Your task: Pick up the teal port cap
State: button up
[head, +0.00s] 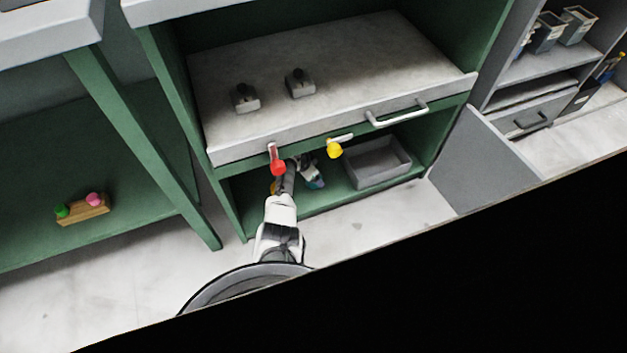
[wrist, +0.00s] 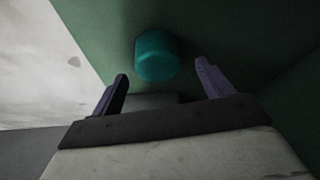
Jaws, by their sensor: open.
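The teal port cap (wrist: 157,57) is a short rounded cylinder on the dark green surface in the wrist view. It lies just beyond and between the tips of my gripper (wrist: 162,76), whose two dark purple fingers are spread wide with nothing between them. The fingers do not touch the cap. In the head view my arm reaches into the lower compartment of the green cabinet, and my gripper (head: 312,178) is small there.
A grey bin (head: 379,163) stands in the lower compartment, right of my gripper. A red handle (head: 277,163) and a yellow knob (head: 334,149) stick out from the cabinet front above. A green side wall (wrist: 294,92) rises at right in the wrist view.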

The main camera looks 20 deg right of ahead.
jog(key=b+x, duration=0.1)
jog(key=x, duration=0.2)
jog(key=shift+f, duration=0.25)
jog(key=c, duration=1.1)
jog(key=shift+o, duration=0.2)
jog(key=shift+r, duration=0.15)
